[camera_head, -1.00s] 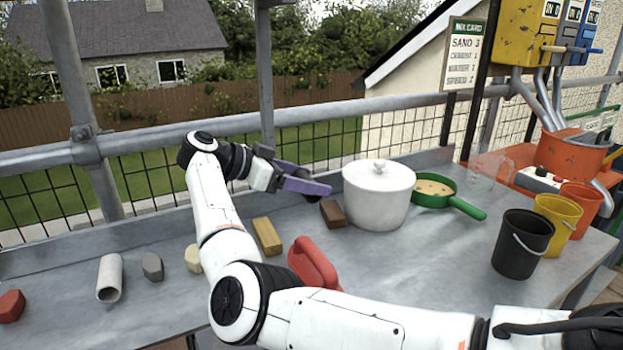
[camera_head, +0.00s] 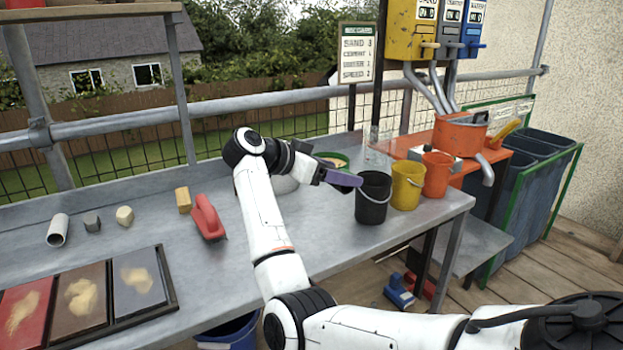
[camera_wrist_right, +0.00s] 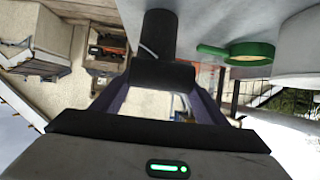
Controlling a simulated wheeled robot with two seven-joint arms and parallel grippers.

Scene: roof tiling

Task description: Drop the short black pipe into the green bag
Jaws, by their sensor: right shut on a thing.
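My right gripper (camera_head: 350,180) has purple fingers and hangs over the bench beside the black bucket (camera_head: 373,198). In the wrist view the right gripper (camera_wrist_right: 160,88) is shut on a short black pipe (camera_wrist_right: 160,73), which lies crosswise between the fingertips. The pipe cannot be made out clearly in the head view. No plainly green bag shows. A green-framed rack (camera_head: 566,190) stands at the far right, past the bench end, holding dark blue-grey bags or bins (camera_head: 541,165). My left gripper is out of view.
A yellow bucket (camera_head: 407,186), an orange bucket (camera_head: 437,175) and an orange mixer (camera_head: 461,131) stand between my gripper and the rack. The white pot (camera_head: 284,184) is partly behind my arm. A red float (camera_head: 208,218) and several blocks lie to the left.

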